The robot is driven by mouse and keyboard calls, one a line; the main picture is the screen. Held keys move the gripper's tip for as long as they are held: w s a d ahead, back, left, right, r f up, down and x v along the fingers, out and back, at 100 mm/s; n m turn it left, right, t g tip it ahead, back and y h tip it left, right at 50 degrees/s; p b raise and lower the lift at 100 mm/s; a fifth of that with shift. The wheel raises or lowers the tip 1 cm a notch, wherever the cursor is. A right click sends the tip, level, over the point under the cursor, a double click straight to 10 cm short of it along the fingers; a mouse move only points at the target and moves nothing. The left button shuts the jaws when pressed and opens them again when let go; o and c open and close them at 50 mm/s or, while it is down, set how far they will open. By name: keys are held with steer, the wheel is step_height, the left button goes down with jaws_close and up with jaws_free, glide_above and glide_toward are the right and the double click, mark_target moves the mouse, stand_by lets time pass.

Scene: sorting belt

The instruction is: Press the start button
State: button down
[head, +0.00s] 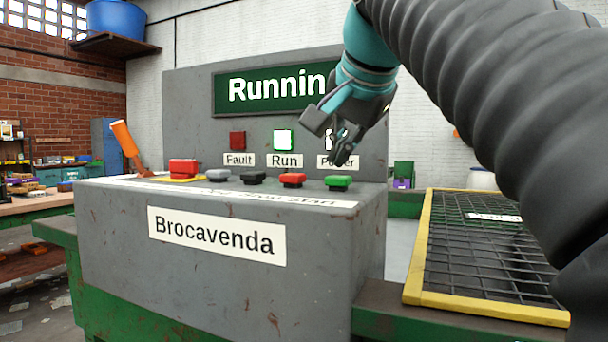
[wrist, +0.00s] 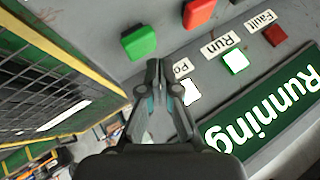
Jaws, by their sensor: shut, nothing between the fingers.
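The green button (head: 338,182) is at the right end of the button row on the grey control box. The label strip in front of it ends in a word that reads like "Start". It also shows in the wrist view (wrist: 139,42). My gripper (head: 338,146) is shut and empty, above and apart from the green button, in front of the lamp panel. In the wrist view its fingertips (wrist: 154,66) are together just below the button in the picture. The display (head: 275,88) reads "Running", its end hidden by my gripper in the head view. The Run lamp (head: 283,140) is lit.
Red (head: 292,180), black (head: 252,178) and grey (head: 217,175) buttons and a larger red button (head: 183,168) stand left of the green one. An orange-handled lever (head: 125,140) is at the far left. A yellow-framed mesh guard (head: 418,250) lies to the right.

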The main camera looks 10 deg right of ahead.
mark_target(340, 177)
steer(key=shift+r+p, duration=1.3)
steer(key=shift+r, duration=0.05)
steer(key=shift+r+p, duration=0.3)
steer(key=shift+r, duration=0.85)
